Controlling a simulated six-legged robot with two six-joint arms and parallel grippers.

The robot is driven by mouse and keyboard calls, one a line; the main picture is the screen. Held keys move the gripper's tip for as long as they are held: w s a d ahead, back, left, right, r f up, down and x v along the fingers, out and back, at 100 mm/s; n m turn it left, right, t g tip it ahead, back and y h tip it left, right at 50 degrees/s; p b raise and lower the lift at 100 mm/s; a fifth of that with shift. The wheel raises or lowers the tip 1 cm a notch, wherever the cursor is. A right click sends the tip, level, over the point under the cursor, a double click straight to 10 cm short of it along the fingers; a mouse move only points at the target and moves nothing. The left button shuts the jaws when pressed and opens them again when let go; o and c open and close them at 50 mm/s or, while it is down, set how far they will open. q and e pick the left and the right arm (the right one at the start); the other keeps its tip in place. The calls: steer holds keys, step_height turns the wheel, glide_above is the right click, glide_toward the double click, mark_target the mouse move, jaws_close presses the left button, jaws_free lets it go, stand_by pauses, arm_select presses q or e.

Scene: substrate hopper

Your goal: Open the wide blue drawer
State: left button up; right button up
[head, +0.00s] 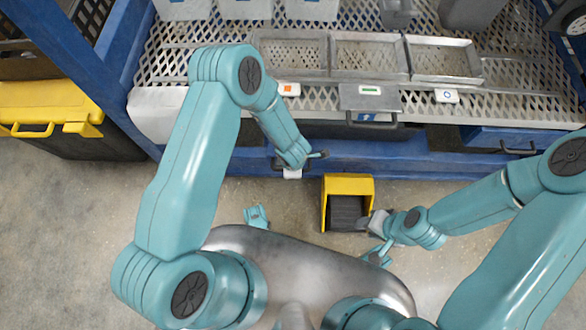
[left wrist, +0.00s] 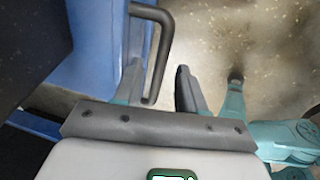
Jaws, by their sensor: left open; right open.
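A blue drawer front (left wrist: 100,45) with a dark bar handle (left wrist: 155,55) fills the upper left of the left wrist view. My left gripper (left wrist: 160,75) is open, its two fingers on either side of the handle's end, and I cannot tell whether they touch it. Another blue drawer (head: 480,138) with a dark handle is at the right. My right gripper (head: 369,222) is open beside a yellow bin.
The yellow bin (head: 347,183) with a dark inside stands on the floor in front of the bench. Grey trays (head: 370,55) and a grey drawer with a handle (head: 370,100) are above. A yellow-lidded bin (head: 50,105) stands at left. Concrete floor is clear at lower left.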

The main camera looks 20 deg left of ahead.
arm_select(q)
steer(key=shift+w+f, duration=0.1)
steer(key=shift+f, duration=0.2)
jaws_close()
